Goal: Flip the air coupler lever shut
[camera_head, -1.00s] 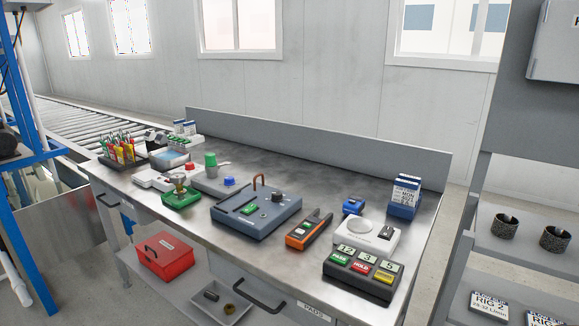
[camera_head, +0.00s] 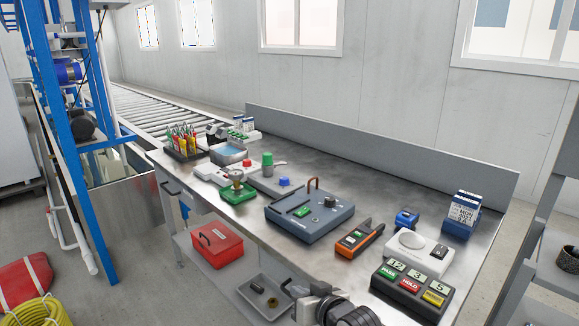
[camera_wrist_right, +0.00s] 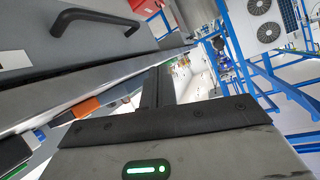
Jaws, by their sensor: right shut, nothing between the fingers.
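No part is clearly marked as the air coupler lever, so I cannot tell its position. On the workbench (camera_head: 335,165) in the head view, a grey plate unit (camera_head: 262,182) carries a green upright cylinder (camera_head: 267,164) with a pale arm beside it, possibly the coupler. In front of it is a green block with a brass fitting (camera_head: 238,190). My right arm comes in at the bottom edge, apart from these things. In the right wrist view my right gripper (camera_wrist_right: 158,86) is shut and empty, below the bench's drawer handle (camera_wrist_right: 92,20). My left gripper is not in view.
A blue-grey tester box (camera_head: 308,216), an orange handheld meter (camera_head: 360,238) and a dark button panel (camera_head: 412,288) stand along the bench. A red toolbox (camera_head: 216,244) sits on the lower shelf.

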